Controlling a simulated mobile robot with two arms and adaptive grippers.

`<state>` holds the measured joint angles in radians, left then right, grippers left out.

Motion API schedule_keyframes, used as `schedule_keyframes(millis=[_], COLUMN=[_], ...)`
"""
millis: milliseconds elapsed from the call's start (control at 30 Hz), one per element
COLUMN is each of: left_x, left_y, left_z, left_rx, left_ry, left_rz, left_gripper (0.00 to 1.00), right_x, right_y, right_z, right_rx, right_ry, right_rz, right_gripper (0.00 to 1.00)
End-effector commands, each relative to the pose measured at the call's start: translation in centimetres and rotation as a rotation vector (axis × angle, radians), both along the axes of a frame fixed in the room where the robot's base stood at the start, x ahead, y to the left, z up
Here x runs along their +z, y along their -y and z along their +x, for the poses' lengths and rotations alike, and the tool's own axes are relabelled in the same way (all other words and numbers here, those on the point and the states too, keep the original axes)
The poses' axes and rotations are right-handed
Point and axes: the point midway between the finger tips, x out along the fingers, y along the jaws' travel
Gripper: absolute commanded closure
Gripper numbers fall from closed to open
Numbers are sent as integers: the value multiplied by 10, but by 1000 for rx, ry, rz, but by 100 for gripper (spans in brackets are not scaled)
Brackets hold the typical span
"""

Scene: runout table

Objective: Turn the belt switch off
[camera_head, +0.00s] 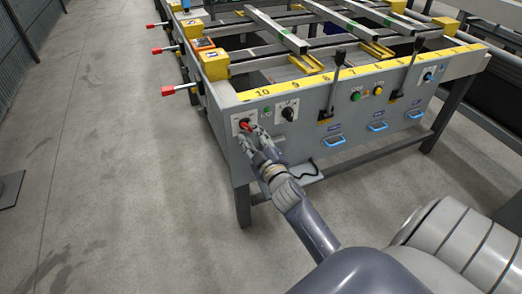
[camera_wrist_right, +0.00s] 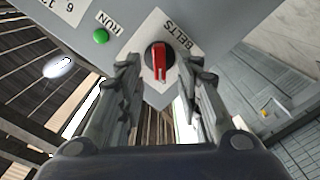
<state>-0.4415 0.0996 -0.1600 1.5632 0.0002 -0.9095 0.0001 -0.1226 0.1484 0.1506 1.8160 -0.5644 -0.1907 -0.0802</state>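The belt switch (camera_head: 244,125) is a red handle on a white plate at the left end of the machine's front panel. In the right wrist view the red handle (camera_wrist_right: 159,63) sits on a dark round base, on a white diamond plate marked BELTS. My right gripper (camera_head: 256,140) is right in front of the switch. In the wrist view the right gripper's fingers (camera_wrist_right: 160,75) are spread, one on each side of the handle, with gaps visible between them and it. My left gripper is not in view.
A green light (camera_wrist_right: 100,36) marked RUN is near the switch. A black knob (camera_head: 288,114) is to its right, then a black lever (camera_head: 334,80), green button (camera_head: 355,96) and blue handles (camera_head: 334,141). Red-tipped levers (camera_head: 181,89) stick out left. Floor (camera_head: 100,180) is clear at left.

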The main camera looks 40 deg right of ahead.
Motion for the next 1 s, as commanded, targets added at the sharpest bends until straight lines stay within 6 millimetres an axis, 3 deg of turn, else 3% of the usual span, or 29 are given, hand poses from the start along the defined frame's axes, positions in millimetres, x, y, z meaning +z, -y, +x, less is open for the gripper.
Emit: schedule_keyframes(millis=[200,400,600,1000], left_x=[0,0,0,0], left_y=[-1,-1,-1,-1], left_z=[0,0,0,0], left_rx=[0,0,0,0], left_ry=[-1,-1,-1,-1], left_rz=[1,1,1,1], left_gripper=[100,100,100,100], right_x=[-2,-1,0,0], right_y=[-12,-18,-21,-21], right_z=[-45,-73,-85,-86], right_rx=[1,1,0,1], right_ry=[-2,0,0,1], right_rz=[3,1,1,0], right_gripper=[68,68,68,68])
